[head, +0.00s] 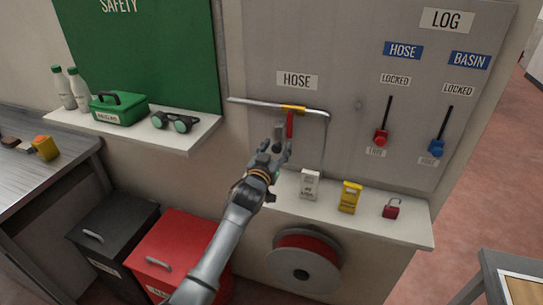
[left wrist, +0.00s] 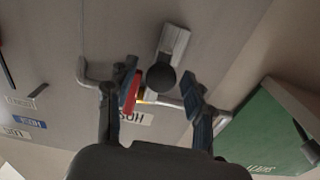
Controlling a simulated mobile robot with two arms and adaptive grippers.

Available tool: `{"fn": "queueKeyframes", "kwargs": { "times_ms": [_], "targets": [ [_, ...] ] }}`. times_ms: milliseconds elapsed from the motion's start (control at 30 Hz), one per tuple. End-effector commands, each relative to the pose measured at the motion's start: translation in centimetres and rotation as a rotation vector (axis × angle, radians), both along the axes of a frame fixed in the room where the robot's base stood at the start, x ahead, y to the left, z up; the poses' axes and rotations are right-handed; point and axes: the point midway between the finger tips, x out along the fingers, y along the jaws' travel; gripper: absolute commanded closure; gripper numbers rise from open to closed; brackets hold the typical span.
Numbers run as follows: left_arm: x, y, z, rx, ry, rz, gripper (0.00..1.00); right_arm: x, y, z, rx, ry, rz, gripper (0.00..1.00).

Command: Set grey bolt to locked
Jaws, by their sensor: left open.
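The grey bolt, a pale grey bar (left wrist: 175,42) with a dark round knob (left wrist: 161,76), shows on the wall panel in the left wrist view. I cannot pick it out in the head view, where my left gripper covers that area. My left gripper (head: 277,142) is open, just below the pipe under the HOSE label. In the left wrist view its fingers (left wrist: 160,88) stand apart on either side of the knob. I cannot tell whether they touch it. No locked mark for this bolt is readable. My right gripper is not in view.
A red valve handle (head: 289,126) hangs from the pipe (head: 258,103), close to one finger. Red (head: 381,137) and blue (head: 436,145) levers are on the panel at right. A shelf (head: 330,215) below holds a white box, a yellow device and a red padlock (head: 391,208).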

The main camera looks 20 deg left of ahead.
Motion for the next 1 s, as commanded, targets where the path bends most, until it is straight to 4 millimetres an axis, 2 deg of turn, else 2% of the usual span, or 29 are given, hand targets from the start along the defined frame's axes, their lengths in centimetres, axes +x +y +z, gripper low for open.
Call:
{"fn": "queueKeyframes", "kwargs": {
  "times_ms": [167,400,600,800,1000],
  "targets": [
    [-2.3,0.1,-0.2,0.002,0.001,0.000,0.48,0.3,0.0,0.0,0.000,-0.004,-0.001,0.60],
    [-7.0,0.2,-0.1,-0.001,0.000,-0.001,0.48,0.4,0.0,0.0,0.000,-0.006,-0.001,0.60],
    [-10.2,0.3,-0.1,0.000,0.000,-0.001,0.48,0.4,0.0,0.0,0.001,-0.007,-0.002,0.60],
    [-11.5,0.4,0.0,0.000,-0.002,-0.001,0.48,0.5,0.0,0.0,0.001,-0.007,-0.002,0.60],
    [-11.6,0.4,0.1,0.000,-0.002,0.000,0.48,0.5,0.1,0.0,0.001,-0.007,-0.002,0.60]
  ]
}}
